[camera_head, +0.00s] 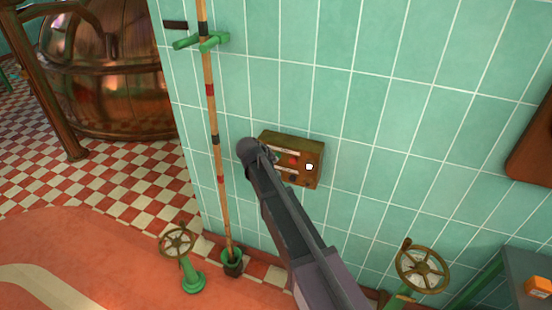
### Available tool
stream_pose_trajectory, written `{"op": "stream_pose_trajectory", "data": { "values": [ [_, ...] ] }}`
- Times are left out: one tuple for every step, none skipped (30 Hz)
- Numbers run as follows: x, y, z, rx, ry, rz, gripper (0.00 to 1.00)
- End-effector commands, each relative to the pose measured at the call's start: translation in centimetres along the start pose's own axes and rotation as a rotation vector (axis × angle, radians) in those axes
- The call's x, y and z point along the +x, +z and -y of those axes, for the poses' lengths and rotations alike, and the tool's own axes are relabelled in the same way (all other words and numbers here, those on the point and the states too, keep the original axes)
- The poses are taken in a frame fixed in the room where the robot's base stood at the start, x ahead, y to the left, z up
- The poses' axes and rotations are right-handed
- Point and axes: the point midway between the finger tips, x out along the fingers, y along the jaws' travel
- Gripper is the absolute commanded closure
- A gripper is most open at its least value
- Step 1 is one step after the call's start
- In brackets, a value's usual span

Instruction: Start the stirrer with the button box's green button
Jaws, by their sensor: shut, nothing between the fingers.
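The button box (312,148) is a brown, brass-like box on the green tiled wall, near the middle of the view. Its face shows a red button (293,160), a bright white spot (309,167) and a dark round control low down. I cannot make out a green button; the left part of the face is partly covered by my arm. My gripper (270,155) is small in view at the box's left side, close in front of it, shut and empty. Whether it touches the box cannot be told.
A banded pole (212,120) stands left of the box, with a green bracket (214,42). Valve wheels stand low at left (177,242) and right (423,268). A copper kettle (105,65) is at the far left. The wall right of the box is clear.

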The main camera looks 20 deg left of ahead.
Motion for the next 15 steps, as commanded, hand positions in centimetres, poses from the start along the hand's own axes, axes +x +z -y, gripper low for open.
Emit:
{"op": "stream_pose_trajectory", "data": {
  "values": [
    [-0.1, 0.1, 0.1, 0.0, 0.0, 0.0, 1.0],
    [-0.1, 0.1, 0.1, 0.0, 0.0, 0.0, 1.0],
    [-0.2, 0.2, 0.2, 0.0, 0.0, 0.0, 1.0],
    [-0.3, 0.2, 0.2, 0.0, 0.0, 0.0, 1.0],
    [-0.4, 0.3, 0.3, 0.0, 0.0, 0.0, 1.0],
    [-0.5, 0.4, 0.4, -0.001, 0.0, 0.0, 1.0],
    [-0.6, 0.5, 0.4, -0.001, 0.0, 0.0, 1.0],
    [-0.7, 0.6, 0.5, -0.001, 0.0, 0.0, 1.0],
    [-0.8, 0.6, 0.6, -0.001, 0.0, 0.0, 1.0],
    [-0.9, 0.7, 0.7, -0.001, 0.0, 0.0, 1.0],
    [-1.0, 0.7, 0.7, 0.0, 0.0, 0.0, 1.0],
    [-1.1, 0.8, 0.8, 0.0, 0.0, 0.0, 1.0],
    [-1.1, 0.8, 0.8, 0.0, 0.0, 0.0, 1.0],
    [-1.1, 0.8, 0.8, 0.0, 0.0, 0.0, 1.0],
    [-1.2, 0.9, 0.9, 0.0, 0.0, 0.0, 1.0]
  ]
}}
